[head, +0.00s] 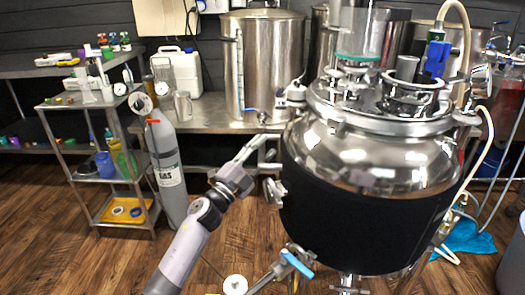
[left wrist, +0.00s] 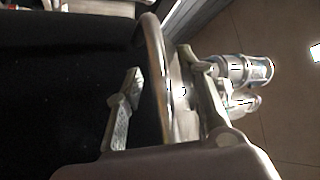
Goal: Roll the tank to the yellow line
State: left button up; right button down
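The tank (head: 370,215) is a large steel vessel with a black jacket, standing at the right of the head view on legs. My left gripper (head: 268,150) is at its left side, near the top edge of the black jacket. In the left wrist view the two fingers (left wrist: 160,100) are apart, with a curved metal bar (left wrist: 154,65) between them. I cannot tell whether either finger touches the bar. The black jacket (left wrist: 60,90) fills the left of that view. My right gripper is not in view. I cannot make out the yellow line clearly.
A grey gas cylinder (head: 168,172) stands left of my arm, beside a steel shelf cart (head: 110,185). A steel bench (head: 215,127) with a large pot (head: 270,65) is behind. A blue cloth (head: 472,238) lies at the right. Wooden floor (head: 90,262) is clear at front left.

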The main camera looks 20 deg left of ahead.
pick_arm(q)
grip_shut()
dwell(0.5)
dwell(0.4)
